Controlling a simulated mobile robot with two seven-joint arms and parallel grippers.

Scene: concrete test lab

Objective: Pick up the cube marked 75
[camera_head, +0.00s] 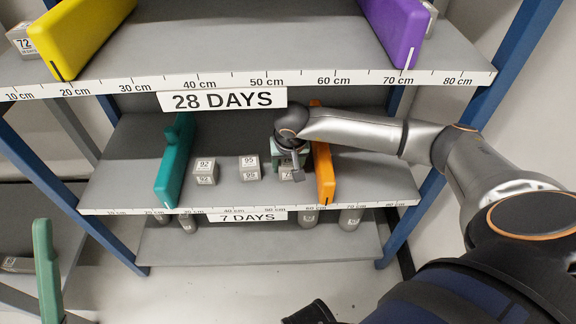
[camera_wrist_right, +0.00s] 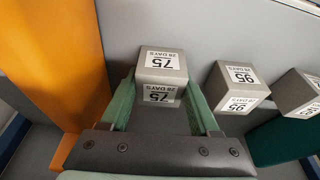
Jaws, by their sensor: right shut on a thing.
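The grey cube marked 75 (camera_wrist_right: 163,66) sits between the green fingers of my right gripper (camera_wrist_right: 160,105) in the right wrist view. Its labels read 75 and 28 DAYS. In the head view my right gripper (camera_head: 289,158) reaches down to the middle shelf from the right and is shut on this cube (camera_head: 286,175), which it partly hides. I cannot tell whether the cube still touches the shelf. My left gripper is not in view.
An orange divider (camera_head: 323,160) stands close to the right of my right gripper.

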